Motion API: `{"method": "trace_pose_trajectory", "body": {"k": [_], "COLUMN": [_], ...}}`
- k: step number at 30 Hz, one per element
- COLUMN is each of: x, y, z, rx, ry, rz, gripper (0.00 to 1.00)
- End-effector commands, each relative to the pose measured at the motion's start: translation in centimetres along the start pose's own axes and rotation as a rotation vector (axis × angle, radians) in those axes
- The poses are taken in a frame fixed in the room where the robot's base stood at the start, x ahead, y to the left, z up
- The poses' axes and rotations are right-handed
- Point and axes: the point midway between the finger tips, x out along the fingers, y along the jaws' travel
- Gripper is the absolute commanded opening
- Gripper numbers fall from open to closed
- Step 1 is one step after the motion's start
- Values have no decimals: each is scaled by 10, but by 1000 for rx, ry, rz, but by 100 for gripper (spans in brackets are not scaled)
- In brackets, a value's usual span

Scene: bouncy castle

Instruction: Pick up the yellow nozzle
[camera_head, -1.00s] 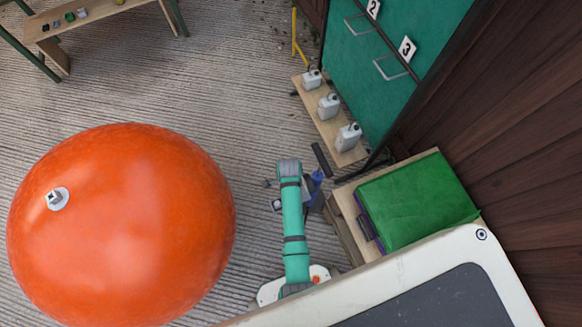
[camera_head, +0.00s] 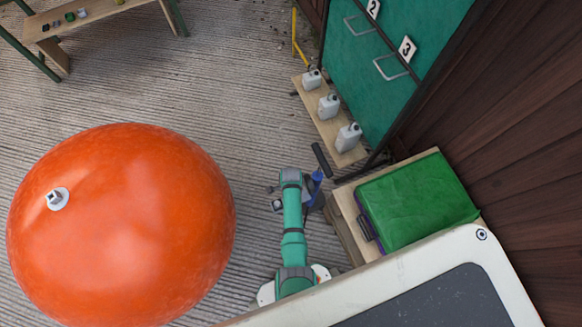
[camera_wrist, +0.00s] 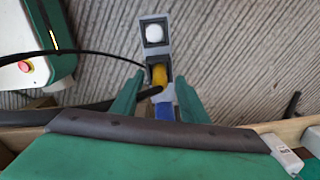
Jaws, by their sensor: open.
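The yellow nozzle (camera_wrist: 159,75) shows in the wrist view as a small yellow piece in a dark recess, just below a grey square frame holding a white ball. My gripper (camera_wrist: 160,80) is open, with its two green fingers spread on either side. The tips are near the yellow piece, and I cannot tell how far above it they are. A blue part (camera_wrist: 165,110) shows between the fingers below. In the head view my arm covers the gripper, and I cannot make out the nozzle there.
A dark hose (camera_wrist: 85,52) curves in towards the nozzle. The head view shows a large orange ball (camera_head: 120,230) on the left, a green-topped box (camera_head: 415,205) on the right, white canisters (camera_head: 328,104) on a plank and a blue pump (camera_head: 317,178).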

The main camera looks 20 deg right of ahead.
Motion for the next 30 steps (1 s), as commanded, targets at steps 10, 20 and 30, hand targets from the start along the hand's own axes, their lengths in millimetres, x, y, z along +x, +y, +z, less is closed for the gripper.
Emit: {"method": "trace_pose_trajectory", "body": {"k": [10,20,30], "x": [6,6,-1], "y": [1,1,0], "z": [0,0,0], "rx": [0,0,0], "ry": [0,0,0], "rz": [0,0,-1], "gripper": [40,0,0]}}
